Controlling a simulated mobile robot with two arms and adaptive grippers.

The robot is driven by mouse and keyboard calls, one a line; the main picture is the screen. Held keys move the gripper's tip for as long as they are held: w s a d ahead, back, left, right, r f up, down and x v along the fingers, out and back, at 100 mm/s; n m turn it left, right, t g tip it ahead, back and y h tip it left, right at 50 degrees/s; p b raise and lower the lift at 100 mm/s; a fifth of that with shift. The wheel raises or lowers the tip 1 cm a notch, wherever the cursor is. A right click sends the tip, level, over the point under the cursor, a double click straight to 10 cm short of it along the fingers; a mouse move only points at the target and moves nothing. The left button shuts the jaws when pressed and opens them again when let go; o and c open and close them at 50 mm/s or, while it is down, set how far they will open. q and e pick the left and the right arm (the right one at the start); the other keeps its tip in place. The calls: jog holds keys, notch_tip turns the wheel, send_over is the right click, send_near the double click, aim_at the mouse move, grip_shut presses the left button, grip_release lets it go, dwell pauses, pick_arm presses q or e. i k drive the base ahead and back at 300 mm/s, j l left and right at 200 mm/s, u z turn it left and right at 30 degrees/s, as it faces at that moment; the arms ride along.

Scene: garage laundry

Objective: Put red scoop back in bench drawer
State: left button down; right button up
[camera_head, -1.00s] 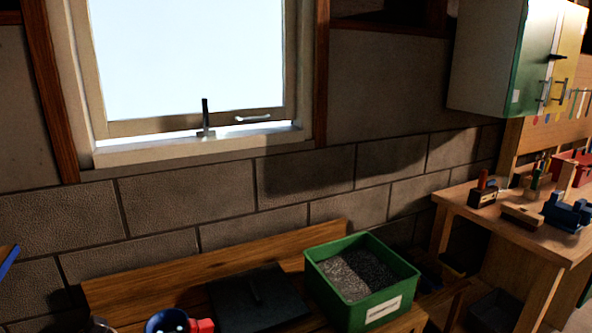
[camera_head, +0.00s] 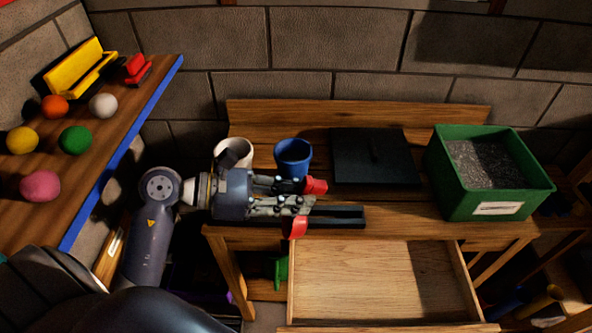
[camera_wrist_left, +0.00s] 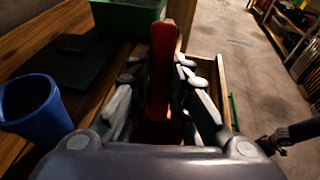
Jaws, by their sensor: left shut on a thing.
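The red scoop (camera_head: 316,186) is between the fingers of my left gripper (camera_head: 303,205), over the front of the wooden bench. Its red shows on both sides of the fingers in the head view; the middle is hidden by them. In the left wrist view the red scoop (camera_wrist_left: 163,75) stands lengthwise between the two fingers, which are shut on it. The bench drawer (camera_head: 375,275) is pulled out below the bench top, to the right of and below my gripper. Its visible floor is bare.
A blue cup (camera_head: 293,158) and a white cup (camera_head: 235,152) stand behind my left gripper. A black flat lid (camera_head: 375,157) and a green bin (camera_head: 465,198) of grey granules are on the bench to the right. A dark bar (camera_head: 345,216) lies at the front edge.

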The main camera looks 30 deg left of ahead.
aim_at(359, 291)
jog(key=i+l+u, duration=0.1)
jog(key=l, duration=0.45)
jog(key=i+l+u, duration=0.1)
jog(key=l, duration=0.45)
jog(key=i+l+u, duration=0.15)
jog(key=l, duration=0.45)
jog(key=i+l+u, duration=0.1)
jog(key=l, duration=0.5)
jog(key=u, duration=1.1)
jog(key=i+l, duration=0.05)
